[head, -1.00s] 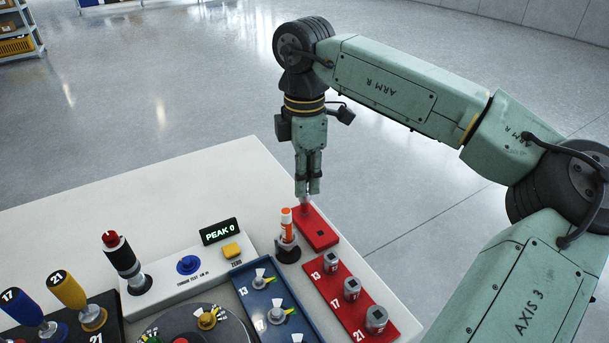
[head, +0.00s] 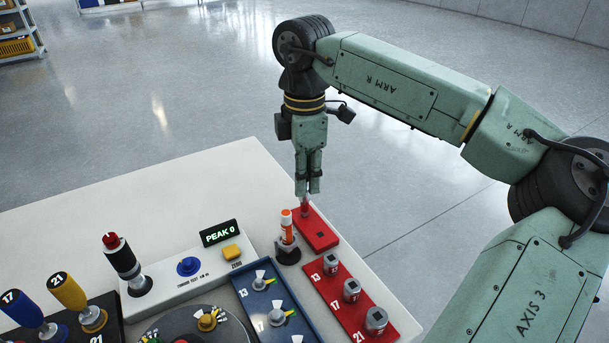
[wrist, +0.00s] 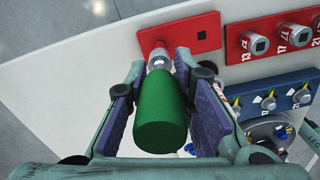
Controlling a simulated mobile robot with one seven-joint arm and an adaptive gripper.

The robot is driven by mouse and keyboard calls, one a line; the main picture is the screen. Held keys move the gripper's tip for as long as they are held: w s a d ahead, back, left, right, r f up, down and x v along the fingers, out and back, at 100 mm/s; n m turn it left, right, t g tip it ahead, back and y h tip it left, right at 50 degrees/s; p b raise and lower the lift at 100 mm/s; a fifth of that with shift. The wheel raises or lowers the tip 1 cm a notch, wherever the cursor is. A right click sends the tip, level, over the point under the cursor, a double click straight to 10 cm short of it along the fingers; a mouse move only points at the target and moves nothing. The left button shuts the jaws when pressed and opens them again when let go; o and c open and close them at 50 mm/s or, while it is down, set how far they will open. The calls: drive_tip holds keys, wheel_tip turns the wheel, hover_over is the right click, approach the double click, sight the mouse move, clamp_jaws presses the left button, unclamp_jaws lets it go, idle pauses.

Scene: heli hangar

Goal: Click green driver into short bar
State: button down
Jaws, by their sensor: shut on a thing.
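The green driver (wrist: 160,118) is held between the two fingers of my gripper (wrist: 157,85), its round end towards the wrist camera. A silver piece (wrist: 159,60) shows at its far end, over the red block (wrist: 180,38); I cannot tell whether this is the driver's shank, the short bar, or both joined. In the head view my gripper (head: 307,192) points straight down, just above the far end of the red block (head: 322,236). The driver is mostly hidden by the fingers there.
An orange-and-white stick (head: 287,228) stands in a dark holder close to my gripper. A red rack (head: 342,292) with several numbered sockets lies nearer. A blue tray (head: 252,295) and the torque tester (head: 187,267) are to the left. Bare table lies behind.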

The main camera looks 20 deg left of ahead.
drive_tip(key=shift+r+p, duration=0.5)
drive_tip(key=shift+r, duration=0.45)
drive_tip(key=shift+r, duration=0.15)
drive_tip(key=shift+r+p, duration=1.25)
drive_tip(key=shift+r, duration=0.6)
